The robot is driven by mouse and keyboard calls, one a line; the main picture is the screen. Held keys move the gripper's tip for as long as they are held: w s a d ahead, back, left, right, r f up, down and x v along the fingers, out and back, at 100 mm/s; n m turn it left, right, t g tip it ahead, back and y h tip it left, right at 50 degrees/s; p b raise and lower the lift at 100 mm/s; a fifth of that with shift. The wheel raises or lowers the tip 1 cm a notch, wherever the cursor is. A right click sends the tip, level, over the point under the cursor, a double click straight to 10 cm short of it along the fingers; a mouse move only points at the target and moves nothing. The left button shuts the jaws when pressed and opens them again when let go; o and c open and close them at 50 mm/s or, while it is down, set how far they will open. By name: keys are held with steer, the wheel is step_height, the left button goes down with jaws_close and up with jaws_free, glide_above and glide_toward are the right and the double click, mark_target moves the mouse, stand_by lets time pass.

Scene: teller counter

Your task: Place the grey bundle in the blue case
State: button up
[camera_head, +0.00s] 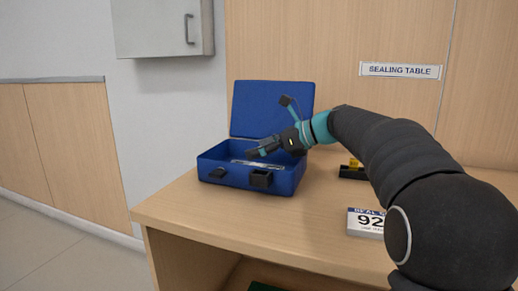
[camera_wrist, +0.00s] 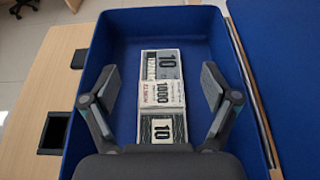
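The blue case (camera_head: 230,172) stands on the table with its lid (camera_head: 270,110) raised; its wall also shows in the wrist view (camera_wrist: 88,120). The grey bundle (camera_wrist: 161,65), printed with 10s and with a pale band marked 1000, lies flat on the case floor. Its pale edge (camera_head: 240,162) shows just inside the case in the head view. My gripper (camera_head: 269,127) is above the case opening, its fingers wide apart. In the wrist view the gripper (camera_wrist: 160,80) has one finger on each side of the bundle, with clear space between them and it.
A black tray (camera_head: 352,173) with a yellow item stands right of the case, partly behind my arm. Dark latches (camera_head: 261,178) stick out from the case front. The table's (camera_head: 215,217) front left is clear.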

steer(key=shift+r, duration=0.1)
steer(key=shift+r, duration=0.25)
steer(key=p+v, duration=0.1)
steer(key=v, duration=1.1)
steer(key=shift+s+r, duration=0.1)
steer(key=shift+r, duration=0.15)
stand_by(0.5)
